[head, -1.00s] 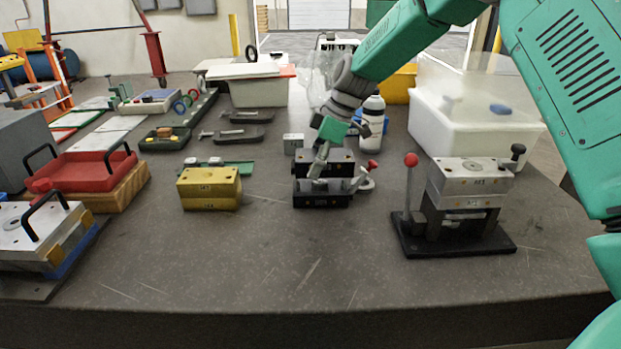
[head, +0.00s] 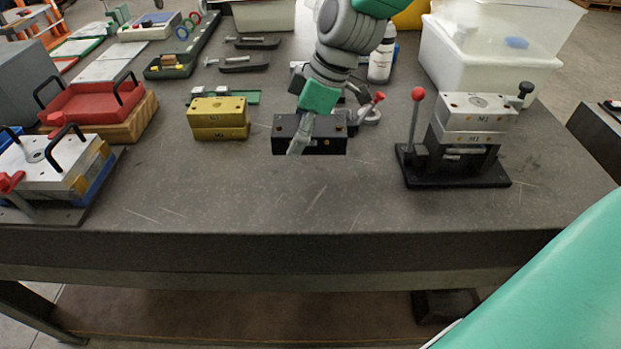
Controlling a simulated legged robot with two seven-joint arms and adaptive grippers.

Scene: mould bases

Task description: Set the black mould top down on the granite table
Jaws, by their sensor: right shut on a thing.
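The black mould top (head: 325,143) is a dark block near the middle of the granite table (head: 240,205). My right gripper (head: 299,138) reaches down from above, shut on the block, with a grey finger across its front face. The block looks level and seems to be held above the table; the gap beneath it cannot be judged exactly. The black lower half that stood under it cannot be made out and is probably hidden behind the block. My left gripper is not in view.
A yellow mould (head: 218,119) stands just left of the black block. A grey mould on a black press stand (head: 455,172) with a red-knobbed lever stands to the right. A red-knobbed clamp (head: 371,112) is close behind. The table's front is bare.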

